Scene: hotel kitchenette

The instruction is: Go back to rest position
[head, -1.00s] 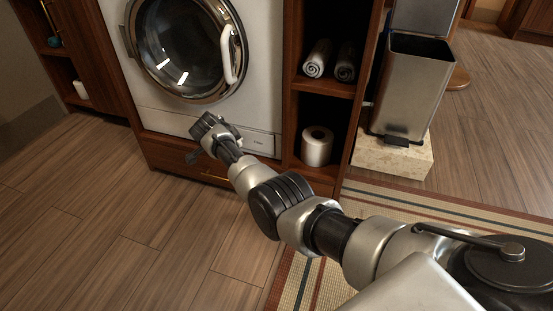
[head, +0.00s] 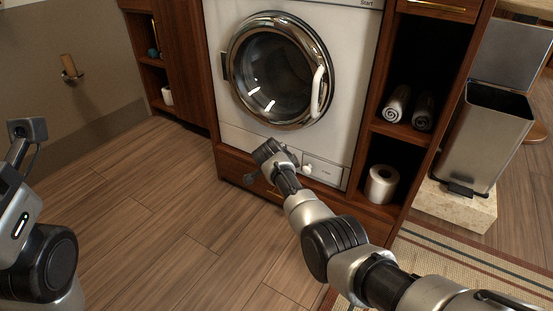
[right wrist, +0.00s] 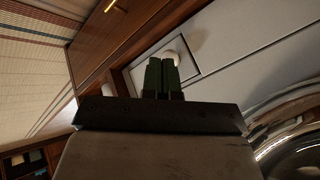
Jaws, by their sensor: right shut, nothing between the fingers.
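My right gripper (head: 251,178) reaches in front of the lower part of the washing machine (head: 352,60), by its bottom panel. The right wrist view shows its two dark green fingers (right wrist: 161,76) pressed together with nothing between them. Their tips point toward a small white round knob (right wrist: 172,56) on the panel; whether they touch it I cannot tell. The knob also shows in the head view (head: 307,168), beside my right wrist. My left arm stands at the left edge of the head view; its fingers are out of the picture.
The round washer door (head: 272,75) looks closed. To its right, a wooden shelf holds rolled towels (head: 397,103) and a paper roll (head: 381,184). A metal bin (head: 484,135) with a raised lid stands on a stone block. A striped rug (head: 470,252) lies below. The floor (head: 150,215) at left is clear.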

